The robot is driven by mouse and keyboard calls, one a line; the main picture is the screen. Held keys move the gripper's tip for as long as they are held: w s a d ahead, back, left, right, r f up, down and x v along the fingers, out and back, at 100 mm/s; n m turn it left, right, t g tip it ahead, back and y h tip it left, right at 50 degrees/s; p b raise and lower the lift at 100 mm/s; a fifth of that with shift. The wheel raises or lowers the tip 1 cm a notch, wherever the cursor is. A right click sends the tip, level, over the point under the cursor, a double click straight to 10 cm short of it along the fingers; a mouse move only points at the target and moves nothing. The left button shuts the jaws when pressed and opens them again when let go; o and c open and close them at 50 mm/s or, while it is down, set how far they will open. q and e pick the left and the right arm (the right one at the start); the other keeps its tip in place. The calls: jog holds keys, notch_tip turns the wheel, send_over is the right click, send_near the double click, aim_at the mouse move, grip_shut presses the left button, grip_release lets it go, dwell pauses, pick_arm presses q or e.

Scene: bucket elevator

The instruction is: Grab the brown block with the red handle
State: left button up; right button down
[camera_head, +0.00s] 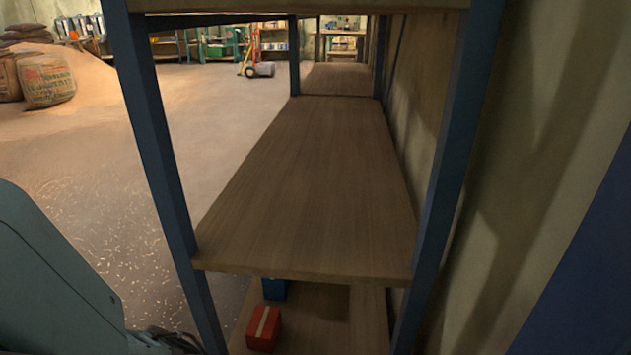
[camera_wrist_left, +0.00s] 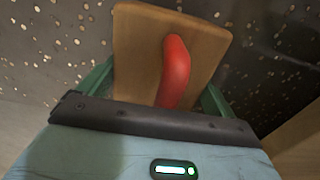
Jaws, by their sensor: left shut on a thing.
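The brown block (camera_wrist_left: 137,60) with its red handle (camera_wrist_left: 176,68) fills the middle of the left wrist view. The green fingers of my left gripper (camera_wrist_left: 157,90) are on either side of it, and the gripper is shut on the block. The red handle stands out from the block's face toward the camera. Its near end is hidden behind the gripper's dark edge. Speckled floor shows behind the block. In the head view my left arm comes in at the lower left, and the block cannot be made out there. My right gripper is in neither view.
A shelf unit with blue posts and a bare wooden shelf (camera_head: 310,190) stands in front. On its lower shelf are a red box (camera_head: 263,328) and a blue object (camera_head: 274,289). A wall is close on the right. Open floor lies left; sacks (camera_head: 45,78) are farther back.

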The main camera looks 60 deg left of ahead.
pick_arm(q)
jog(key=shift+r, duration=0.1)
jog(key=shift+r+p, duration=0.55)
notch_tip(320, 180, up, 3)
jog(key=shift+f+p, duration=0.1)
jog(key=shift+p, duration=1)
jog(key=s+a+p, duration=0.3)
jog(key=s+p, duration=0.2)
jog(key=s, duration=1)
jog(key=shift+s+r+p, duration=0.35)
jog(key=shift+r+p, duration=0.05)
jog(key=shift+r, duration=0.05)
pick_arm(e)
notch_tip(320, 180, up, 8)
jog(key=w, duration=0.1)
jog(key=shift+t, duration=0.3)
